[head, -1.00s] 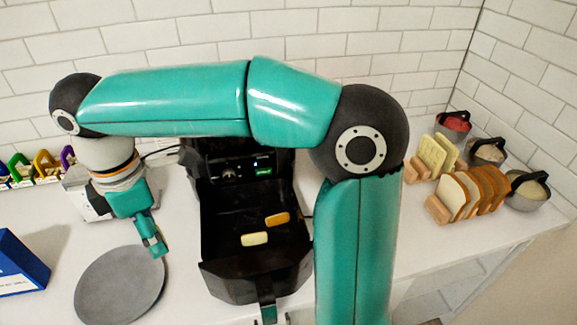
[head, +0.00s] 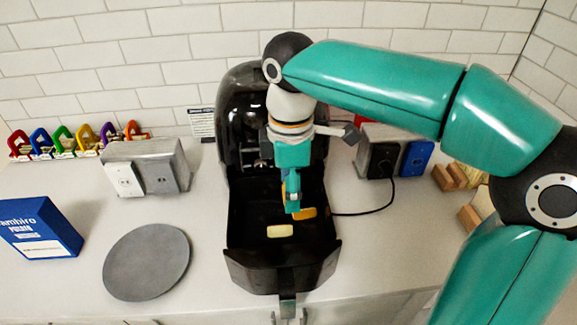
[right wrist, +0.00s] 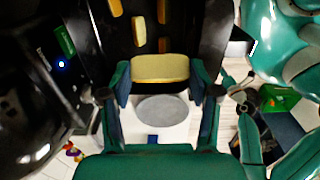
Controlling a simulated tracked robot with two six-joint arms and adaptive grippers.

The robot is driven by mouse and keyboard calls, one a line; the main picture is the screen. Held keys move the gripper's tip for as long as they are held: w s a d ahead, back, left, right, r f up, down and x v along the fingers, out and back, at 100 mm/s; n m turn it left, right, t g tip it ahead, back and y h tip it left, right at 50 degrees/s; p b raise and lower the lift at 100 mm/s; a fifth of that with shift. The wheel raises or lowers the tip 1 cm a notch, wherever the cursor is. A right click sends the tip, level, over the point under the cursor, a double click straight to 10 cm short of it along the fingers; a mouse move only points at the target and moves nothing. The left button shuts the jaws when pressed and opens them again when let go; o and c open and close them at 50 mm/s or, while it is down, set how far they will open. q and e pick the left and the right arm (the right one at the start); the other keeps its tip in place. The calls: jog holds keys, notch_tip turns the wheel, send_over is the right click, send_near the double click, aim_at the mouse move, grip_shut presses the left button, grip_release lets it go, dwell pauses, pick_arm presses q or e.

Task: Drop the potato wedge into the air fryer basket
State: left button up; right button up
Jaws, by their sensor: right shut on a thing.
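The air fryer basket (head: 285,275) is black, pulled out and open at the top in the head view. A pale wedge (head: 280,231) and an orange wedge (head: 308,213) lie in it. My right gripper (head: 292,203) points down over the basket. In the right wrist view, my right gripper (right wrist: 165,88) is shut on a yellow potato wedge (right wrist: 160,69), held crosswise between its fingers. Several more yellow-orange pieces, such as this piece (right wrist: 139,30), show beyond it against the dark basket. My left gripper is not visible.
The black air fryer body (head: 238,120) stands behind the basket. A grey round plate (head: 147,262) and a blue box (head: 38,228) lie to the left. Outlet boxes (head: 145,165) stand behind the plate. A black cord (head: 375,210) runs along the counter to the right.

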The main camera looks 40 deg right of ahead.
jog(key=shift+w+d+r+p, duration=0.1)
jog(key=shift+w+r+p, duration=0.15)
jog(key=shift+p, duration=0.2)
jog(key=w+d+f+b, duration=0.1)
jog(key=w+d+f, duration=0.1)
jog(key=w+f, duration=0.2)
notch_tip(320, 180, down, 3)
jog(key=shift+w+d+r, duration=0.1)
jog(key=shift+w+d, duration=0.1)
jog(key=shift+w, duration=0.15)
